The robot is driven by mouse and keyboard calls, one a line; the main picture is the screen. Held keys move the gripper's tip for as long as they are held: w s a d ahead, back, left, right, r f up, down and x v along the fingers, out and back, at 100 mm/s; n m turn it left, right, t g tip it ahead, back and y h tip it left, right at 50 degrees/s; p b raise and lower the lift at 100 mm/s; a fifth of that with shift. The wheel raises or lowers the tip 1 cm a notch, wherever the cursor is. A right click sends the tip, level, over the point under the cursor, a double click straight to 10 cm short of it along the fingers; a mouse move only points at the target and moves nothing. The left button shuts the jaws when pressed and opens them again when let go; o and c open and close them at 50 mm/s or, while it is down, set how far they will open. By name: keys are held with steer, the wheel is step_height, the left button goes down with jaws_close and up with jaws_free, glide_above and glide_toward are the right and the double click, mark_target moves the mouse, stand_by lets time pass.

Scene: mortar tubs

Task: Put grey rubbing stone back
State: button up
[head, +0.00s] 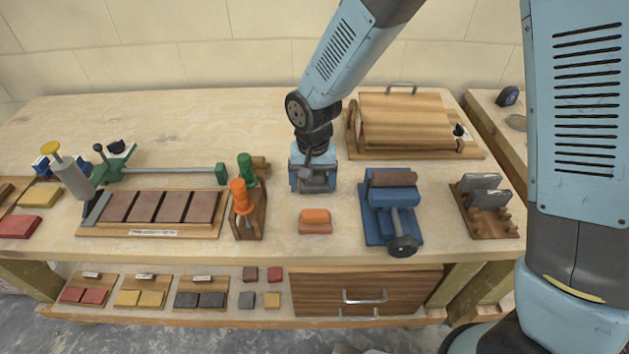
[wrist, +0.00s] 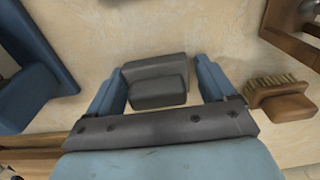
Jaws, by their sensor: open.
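The grey rubbing stone, a stepped grey block (wrist: 157,80), lies on the bench top in the wrist view. My gripper (wrist: 160,72) is open, with one blue finger on each side of it. A gap shows between the stone and the right finger; the left finger is close to it, and I cannot tell whether they touch. In the head view my gripper (head: 313,183) points down over the middle of the bench and mostly hides the stone.
A blue vise (head: 392,212) stands right of my gripper, and a wooden holder (head: 250,218) with orange and green handles stands left. An orange block (head: 314,221) lies in front. A wooden brush (wrist: 282,100) lies near one finger. A wooden press (head: 405,125) stands behind.

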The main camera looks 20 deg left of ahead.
mark_target(316, 175)
steer(key=shift+d+f, duration=0.5)
steer(key=shift+r, duration=0.25)
step_height(316, 175, up, 13)
steer(key=shift+a+f, duration=0.15)
steer(key=shift+a, duration=0.15)
steer(key=shift+w, duration=0.1)
steer(key=w+d+r+m+t, duration=0.1)
steer(key=w+d+r, duration=0.1)
steer(key=d+r, duration=0.65)
steer(key=w+d+r+m+t, duration=0.1)
steer(key=d+r, duration=0.3)
steer(key=d, duration=0.9)
steer(key=s+d+r+t, duration=0.1)
steer(key=s+d+r, duration=0.1)
steer(key=s+d, duration=0.3)
steer(key=s+d+r+m+t, duration=0.1)
steer(key=s+d, duration=0.4)
steer(key=d, duration=0.8)
steer(key=shift+s+r+m+t, duration=0.15)
steer(key=shift+r+m+t, duration=0.15)
steer(key=shift+r+t, duration=0.5)
